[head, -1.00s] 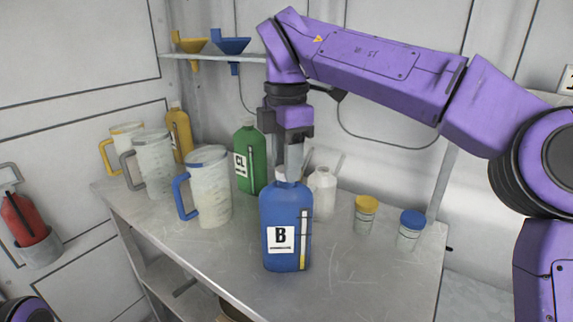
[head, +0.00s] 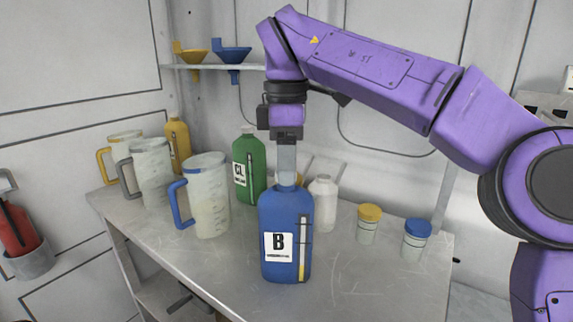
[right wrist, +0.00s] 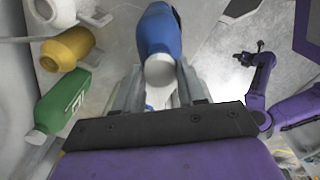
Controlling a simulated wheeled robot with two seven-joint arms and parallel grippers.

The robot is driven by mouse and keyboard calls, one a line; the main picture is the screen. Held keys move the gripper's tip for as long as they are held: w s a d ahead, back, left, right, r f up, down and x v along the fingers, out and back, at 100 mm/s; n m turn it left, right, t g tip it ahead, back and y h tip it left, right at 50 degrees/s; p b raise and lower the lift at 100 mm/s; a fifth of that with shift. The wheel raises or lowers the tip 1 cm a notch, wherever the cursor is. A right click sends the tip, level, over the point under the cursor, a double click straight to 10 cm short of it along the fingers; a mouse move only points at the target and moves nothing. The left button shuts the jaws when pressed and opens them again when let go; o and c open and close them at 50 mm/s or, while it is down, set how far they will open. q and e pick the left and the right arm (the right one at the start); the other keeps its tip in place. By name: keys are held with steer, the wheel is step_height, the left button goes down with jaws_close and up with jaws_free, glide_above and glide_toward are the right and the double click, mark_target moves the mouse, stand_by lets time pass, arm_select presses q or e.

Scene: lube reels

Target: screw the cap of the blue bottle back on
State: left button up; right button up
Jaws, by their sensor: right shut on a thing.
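The blue bottle (head: 287,215), with a white label marked B, stands upright near the front of the metal bench. My right gripper (head: 287,178) points straight down over its neck. In the right wrist view my right gripper (right wrist: 160,80) has one finger on each side of the bottle's white cap (right wrist: 160,70) and is shut on it. The cap is at the bottle's mouth; the fingers hide it in the head view, and I cannot tell how tightly it sits. My left gripper (right wrist: 250,58) is small at the right of the wrist view, its jaws unclear.
A blue-handled jug (head: 208,200) stands left of the bottle, a green bottle (head: 249,170) behind it, a white bottle (head: 323,203) close on its right. Yellow-lidded (head: 368,222) and blue-lidded (head: 416,238) jars stand farther right. The bench front (head: 350,285) is clear.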

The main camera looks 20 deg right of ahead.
steer(key=shift+f+m+b, duration=0.25)
steer(key=shift+m+b, duration=0.5)
steer(key=shift+m, duration=0.15)
steer(key=shift+m+b, duration=0.65)
steer(key=shift+m, duration=0.45)
steer(key=shift+r+m, duration=0.1)
steer(key=shift+m, duration=0.3)
steer(key=shift+r, duration=0.1)
